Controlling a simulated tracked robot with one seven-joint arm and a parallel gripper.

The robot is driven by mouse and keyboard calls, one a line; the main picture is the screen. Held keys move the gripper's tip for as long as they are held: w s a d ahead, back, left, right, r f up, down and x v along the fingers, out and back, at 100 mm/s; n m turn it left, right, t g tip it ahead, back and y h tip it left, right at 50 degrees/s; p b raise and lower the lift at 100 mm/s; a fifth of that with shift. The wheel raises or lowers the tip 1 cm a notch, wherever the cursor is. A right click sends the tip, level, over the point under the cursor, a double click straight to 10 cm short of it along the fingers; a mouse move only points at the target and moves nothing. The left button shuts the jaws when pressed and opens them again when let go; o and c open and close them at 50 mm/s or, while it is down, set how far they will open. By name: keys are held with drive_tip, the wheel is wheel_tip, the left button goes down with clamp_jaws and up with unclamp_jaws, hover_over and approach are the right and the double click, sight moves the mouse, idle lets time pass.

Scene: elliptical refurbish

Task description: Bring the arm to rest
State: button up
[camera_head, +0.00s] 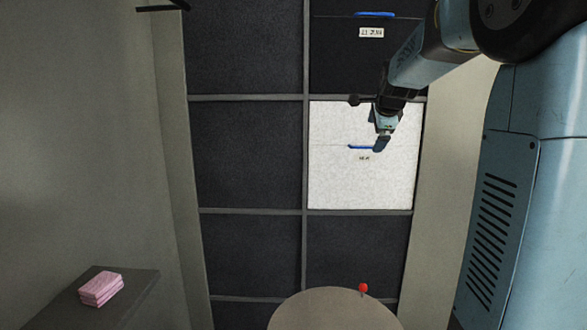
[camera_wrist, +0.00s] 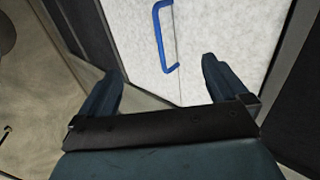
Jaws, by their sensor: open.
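My gripper (camera_head: 381,143) is at the end of my arm, which reaches in from the upper right in the head view. It hangs in front of the white panel (camera_head: 335,185), beside the right end of its blue handle (camera_head: 360,147). In the wrist view my gripper (camera_wrist: 161,65) has its two dark blue fingers spread wide with nothing between them. The white panel (camera_wrist: 205,25) and the blue handle (camera_wrist: 160,35) lie beyond the fingertips. The handle appears apart from the fingers, though the exact gap is hard to judge.
Dark panels (camera_head: 250,150) in a grey frame surround the white one. An upper panel has another blue handle (camera_head: 375,14) and a label. A round tabletop (camera_head: 330,312) stands at the bottom, with a red ball-shaped thing (camera_head: 363,287) at its edge. A pink stack (camera_head: 100,289) lies on a dark ledge (camera_head: 140,284).

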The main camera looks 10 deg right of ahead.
drive_tip(key=s+a+f+n+g+y, duration=0.1)
drive_tip(key=s+a+f+n, duration=0.1)
drive_tip(key=s+a+n, duration=0.5)
drive_tip(key=s+a+f+n+g, duration=0.1)
drive_tip(key=s+a+f+n, duration=0.2)
drive_tip(key=s, duration=0.9)
drive_tip(key=s+a+f+n+g, duration=0.1)
drive_tip(key=s+f+n, duration=0.3)
drive_tip(key=s, duration=0.4)
drive_tip(key=s+a+f+n, duration=0.4)
drive_tip(key=s+n, duration=0.2)
drive_tip(key=s, duration=0.3)
drive_tip(key=shift+f+g+y, duration=0.15)
drive_tip(key=shift+g+y, duration=0.25)
